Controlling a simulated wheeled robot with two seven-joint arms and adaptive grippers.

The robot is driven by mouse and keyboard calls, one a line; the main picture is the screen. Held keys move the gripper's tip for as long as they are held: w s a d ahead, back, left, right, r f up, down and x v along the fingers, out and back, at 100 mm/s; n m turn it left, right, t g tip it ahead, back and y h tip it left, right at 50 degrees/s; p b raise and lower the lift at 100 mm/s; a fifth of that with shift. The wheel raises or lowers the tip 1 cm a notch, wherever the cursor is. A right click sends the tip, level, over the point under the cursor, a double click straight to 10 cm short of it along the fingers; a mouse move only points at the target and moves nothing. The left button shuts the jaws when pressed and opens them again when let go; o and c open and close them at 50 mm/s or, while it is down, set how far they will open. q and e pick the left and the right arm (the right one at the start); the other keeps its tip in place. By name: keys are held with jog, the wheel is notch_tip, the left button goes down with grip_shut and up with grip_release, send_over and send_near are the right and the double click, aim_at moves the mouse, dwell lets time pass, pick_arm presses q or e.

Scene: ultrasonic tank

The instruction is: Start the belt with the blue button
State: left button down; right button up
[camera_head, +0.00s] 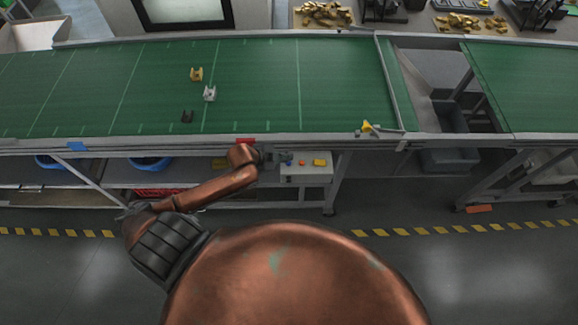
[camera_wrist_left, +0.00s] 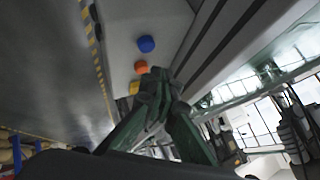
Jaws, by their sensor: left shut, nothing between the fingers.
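The blue button (camera_head: 289,162) is on a light grey control box (camera_head: 308,173) below the near edge of the belt. It also shows in the left wrist view (camera_wrist_left: 146,44). An orange button (camera_head: 302,163) and a yellow button (camera_head: 319,162) sit in line with it. The green belt (camera_head: 250,90) carries three small parts. My left gripper (camera_head: 272,158) is shut and empty, just left of the box in the head view. In the left wrist view its fingertips (camera_wrist_left: 165,83) appear near the orange and yellow buttons, apart from the blue one. My right gripper is not in view.
The belt's metal side rail (camera_head: 220,143) runs just above the box. A yellow part (camera_head: 196,74), a white part (camera_head: 210,94) and a dark part (camera_head: 187,116) stand on the belt. Blue bins (camera_head: 150,163) sit on the shelf at left. The floor in front is clear.

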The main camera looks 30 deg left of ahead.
aim_at(289, 163)
pick_arm(q)
jog(key=shift+f, duration=0.75)
jog(key=shift+f, duration=0.1)
dwell(0.8)
jog(key=shift+f, duration=0.3)
